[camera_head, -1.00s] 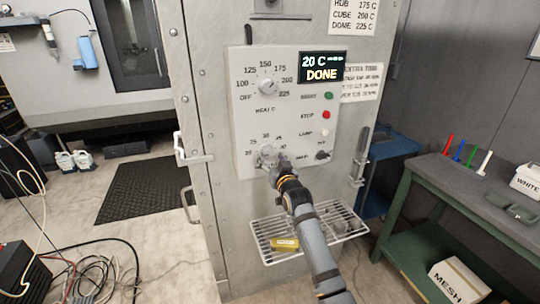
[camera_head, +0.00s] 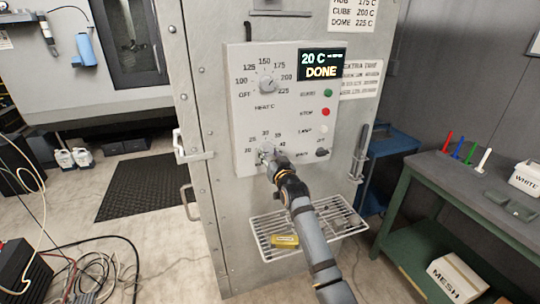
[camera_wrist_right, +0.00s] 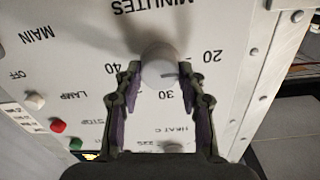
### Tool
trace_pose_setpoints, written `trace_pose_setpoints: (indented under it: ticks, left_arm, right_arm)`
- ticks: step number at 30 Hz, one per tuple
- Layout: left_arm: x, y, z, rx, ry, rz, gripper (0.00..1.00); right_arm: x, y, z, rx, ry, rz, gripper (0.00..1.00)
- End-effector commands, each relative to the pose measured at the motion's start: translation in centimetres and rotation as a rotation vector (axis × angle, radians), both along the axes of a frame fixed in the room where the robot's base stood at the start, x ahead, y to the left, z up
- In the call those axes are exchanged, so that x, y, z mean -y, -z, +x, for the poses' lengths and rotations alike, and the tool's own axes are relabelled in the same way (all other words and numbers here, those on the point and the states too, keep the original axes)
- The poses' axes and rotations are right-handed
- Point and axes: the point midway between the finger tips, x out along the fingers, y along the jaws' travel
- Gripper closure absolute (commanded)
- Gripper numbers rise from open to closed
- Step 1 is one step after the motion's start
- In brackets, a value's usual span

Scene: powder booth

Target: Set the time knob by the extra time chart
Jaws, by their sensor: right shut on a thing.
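The time knob (camera_wrist_right: 162,65) is a pale round knob on the MINUTES dial, low on the grey control panel (camera_head: 243,120). In the right wrist view my right gripper (camera_wrist_right: 160,82) is shut on it, one finger on each side. The numbers 20, 30 and 40 show around it. The knob's pointer is hard to make out. In the head view my right gripper (camera_head: 266,154) covers most of this knob. The extra time chart (camera_head: 361,80) is a white sheet right of the panel, its text too blurred to read. My left gripper is not in view.
The heat knob (camera_head: 267,85) sits above on the panel. The display (camera_head: 322,64) reads 20 C and DONE. Green (camera_head: 328,93), red (camera_head: 326,112) and white (camera_head: 324,129) buttons line the panel's right side. A wire shelf (camera_head: 270,222) with a yellow item hangs below.

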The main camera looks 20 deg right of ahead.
Motion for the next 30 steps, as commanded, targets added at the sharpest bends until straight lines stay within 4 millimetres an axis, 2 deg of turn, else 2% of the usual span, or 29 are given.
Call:
trace_pose_setpoints:
  ticks: [11,30]
  left_arm:
    - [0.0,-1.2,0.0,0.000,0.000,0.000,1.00]
    - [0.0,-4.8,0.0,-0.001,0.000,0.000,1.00]
  right_arm:
    - [0.0,-0.2,0.0,-0.006,0.000,0.175,0.92]
    - [0.0,-0.4,0.0,-0.028,0.001,0.776,0.92]
